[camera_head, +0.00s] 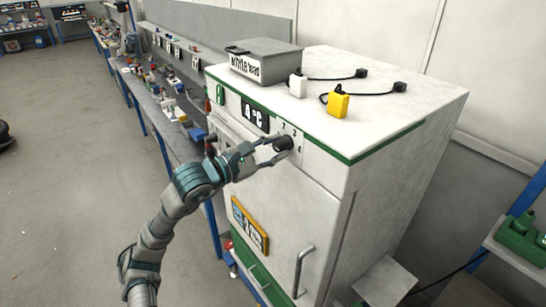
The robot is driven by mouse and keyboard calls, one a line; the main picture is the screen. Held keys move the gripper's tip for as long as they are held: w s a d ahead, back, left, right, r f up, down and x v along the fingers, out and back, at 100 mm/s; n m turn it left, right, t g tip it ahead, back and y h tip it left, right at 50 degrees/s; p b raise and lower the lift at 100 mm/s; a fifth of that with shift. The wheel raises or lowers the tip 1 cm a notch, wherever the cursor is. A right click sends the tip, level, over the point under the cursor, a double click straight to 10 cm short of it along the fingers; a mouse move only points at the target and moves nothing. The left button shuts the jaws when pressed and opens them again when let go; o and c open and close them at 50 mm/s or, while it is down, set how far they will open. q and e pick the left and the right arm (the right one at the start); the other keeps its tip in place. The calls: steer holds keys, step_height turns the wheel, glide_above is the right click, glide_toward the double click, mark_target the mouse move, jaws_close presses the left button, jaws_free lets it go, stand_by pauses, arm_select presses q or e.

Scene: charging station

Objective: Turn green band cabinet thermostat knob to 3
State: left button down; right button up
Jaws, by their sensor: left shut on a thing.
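The white cabinet (380,140) with a green band (343,158) along its top edge stands in the middle of the head view. Its thermostat knob (283,143) is a dark round knob on the front panel, with small numbers printed around it. A "2" and a "4" seem to show near it; the knob's pointer is too small to read. My left gripper (268,147) reaches in from the left and is shut on the knob, covering its left side. A black "4 °C" display (255,115) sits left of the knob. My right gripper is not in view.
A grey box (266,62) with a label, a white plug (298,86) and a yellow plug (339,101) with black cables lie on the cabinet top. Below are a yellow-framed sign (250,226) and a door handle (303,270). A cluttered workbench (165,110) runs behind my left arm.

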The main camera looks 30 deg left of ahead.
arm_select(q)
steer(key=m+b, duration=0.1)
steer(key=m, duration=0.2)
steer(key=shift+w+m+b, duration=0.1)
steer(key=shift+m+b, duration=0.2)
steer(key=shift+b, duration=0.1)
steer(key=shift+r+m+b, duration=0.1)
steer(key=shift+m+b, duration=0.35)
steer(key=shift+m, duration=1.25)
steer(key=shift+d, duration=0.1)
steer(key=c, duration=0.9)
jaws_free()
steer(key=shift+c, duration=0.2)
steer(key=shift+o, duration=0.8)
steer(key=shift+w+d, duration=0.1)
